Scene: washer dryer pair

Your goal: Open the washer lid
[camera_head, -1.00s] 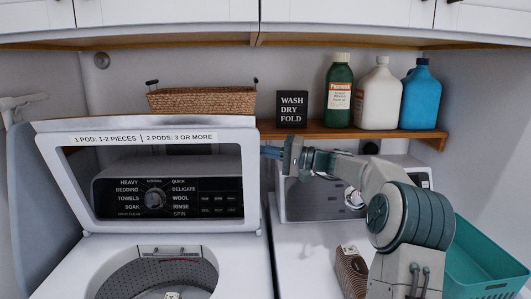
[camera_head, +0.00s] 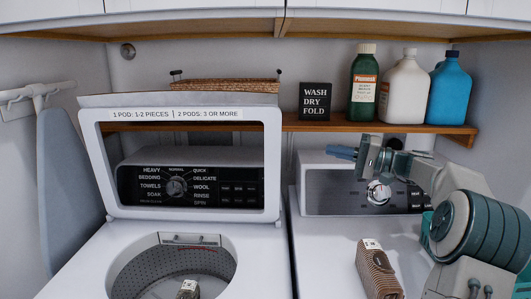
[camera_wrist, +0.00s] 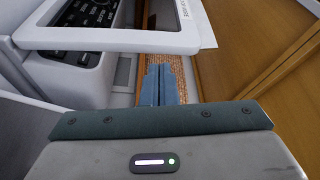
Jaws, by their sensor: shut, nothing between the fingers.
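The washer lid (camera_head: 190,212) stands raised and upright at the back of the washer on the left, a white frame with a clear window and a label strip along its top. The washer's control panel shows through the window. The washer's tub (camera_head: 140,270) is uncovered below it. My gripper (camera_head: 341,152) is shut and empty, to the right of the lid and apart from it, in front of the dryer's panel. In the wrist view my gripper's blue fingers (camera_wrist: 161,85) are together, with the lid's white frame (camera_wrist: 110,38) at upper left.
A wooden shelf (camera_head: 345,127) above holds a wicker basket (camera_head: 225,86), a sign (camera_head: 315,101) and several bottles. An ironing board (camera_head: 68,175) leans at the left.

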